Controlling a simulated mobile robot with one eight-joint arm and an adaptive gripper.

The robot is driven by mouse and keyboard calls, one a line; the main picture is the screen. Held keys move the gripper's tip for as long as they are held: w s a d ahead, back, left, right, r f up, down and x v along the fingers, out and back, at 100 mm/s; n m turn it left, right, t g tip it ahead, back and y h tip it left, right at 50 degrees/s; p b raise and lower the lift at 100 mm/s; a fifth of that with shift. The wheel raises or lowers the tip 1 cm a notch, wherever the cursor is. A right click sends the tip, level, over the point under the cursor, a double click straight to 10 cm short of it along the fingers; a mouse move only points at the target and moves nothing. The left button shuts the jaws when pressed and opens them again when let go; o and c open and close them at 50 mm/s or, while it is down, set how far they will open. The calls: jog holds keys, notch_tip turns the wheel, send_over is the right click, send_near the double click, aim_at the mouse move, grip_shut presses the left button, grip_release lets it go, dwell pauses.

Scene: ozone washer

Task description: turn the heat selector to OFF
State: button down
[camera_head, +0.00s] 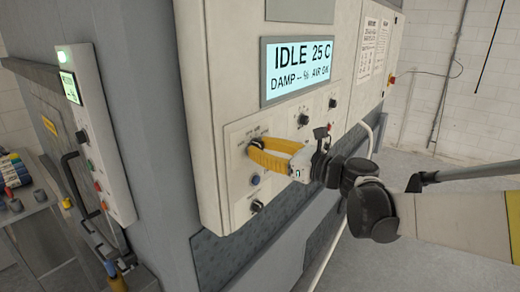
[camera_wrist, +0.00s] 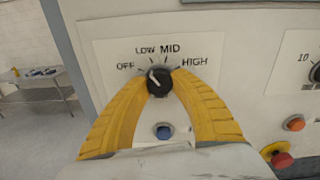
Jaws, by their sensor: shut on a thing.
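The heat selector (camera_wrist: 159,84) is a round black knob on a pale panel, with OFF, LOW, MID and HIGH printed in an arc above it. Its white pointer mark slants up and left, on the OFF–LOW side; I cannot tell whether it lines up exactly with the OFF tick. My gripper (camera_wrist: 160,77) has its two yellow fingers shut on the knob, one on each side. In the head view my gripper (camera_head: 250,148) reaches the control panel from the right, and its fingers partly hide the knob.
A blue button (camera_wrist: 163,131) sits just below the knob between the fingers. Another black knob (camera_head: 257,206) is lower down. An orange button (camera_wrist: 294,123) and a red one (camera_wrist: 282,160) are to the right. The display (camera_head: 300,68) above reads IDLE 25 C.

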jog(key=n, duration=0.4)
jog(key=shift+n, duration=0.7)
jog(key=c, duration=1.1)
grip_release()
jog(key=shift+o, duration=0.2)
jog(key=v, duration=1.2)
